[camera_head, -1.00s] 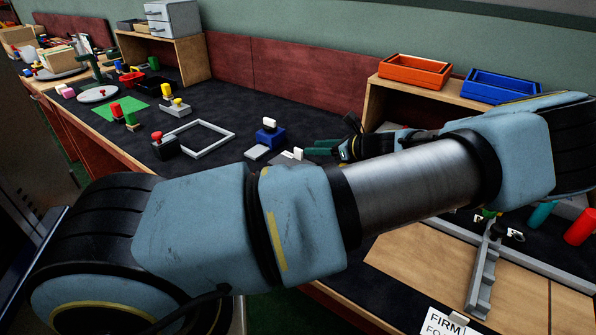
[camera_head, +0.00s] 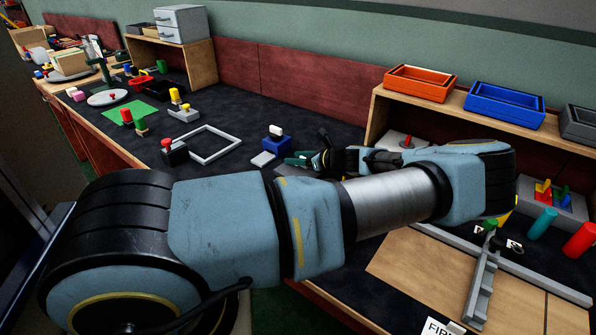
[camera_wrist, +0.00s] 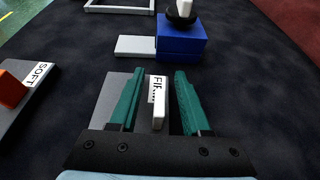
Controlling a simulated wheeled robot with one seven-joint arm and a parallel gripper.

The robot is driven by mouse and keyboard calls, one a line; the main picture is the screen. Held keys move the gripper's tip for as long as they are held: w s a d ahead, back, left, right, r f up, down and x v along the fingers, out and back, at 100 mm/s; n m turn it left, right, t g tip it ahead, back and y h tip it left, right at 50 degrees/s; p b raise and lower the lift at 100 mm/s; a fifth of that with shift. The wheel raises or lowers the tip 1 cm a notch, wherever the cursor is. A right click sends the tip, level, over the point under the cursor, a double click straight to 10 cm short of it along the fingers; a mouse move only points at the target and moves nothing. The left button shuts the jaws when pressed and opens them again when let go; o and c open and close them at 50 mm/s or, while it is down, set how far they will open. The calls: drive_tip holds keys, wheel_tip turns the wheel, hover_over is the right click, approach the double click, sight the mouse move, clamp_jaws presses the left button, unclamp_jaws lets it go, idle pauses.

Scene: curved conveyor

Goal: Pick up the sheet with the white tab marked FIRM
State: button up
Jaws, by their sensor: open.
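My gripper (camera_wrist: 159,76) is open, with one teal finger on each side of the white tab (camera_wrist: 158,118). The tab stands upright on a grey sheet (camera_wrist: 118,98). A label beside the tab reads "FIR", with its end hard to read. I cannot tell whether either finger touches the tab. In the head view my gripper (camera_head: 300,159) is over the dark bench, just in front of the blue block, and the tab is not clear there.
A blue block (camera_wrist: 181,42) with a black and white top stands just beyond. A sheet marked SOFT (camera_wrist: 35,88) with a red tab (camera_wrist: 11,90) lies to the left. A grey frame (camera_head: 208,145) lies farther left. A shelf (camera_head: 377,115) with trays stands right.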

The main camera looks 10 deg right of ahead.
drive_tip(key=shift+c, duration=0.2)
clamp_jaws()
idle(0.4)
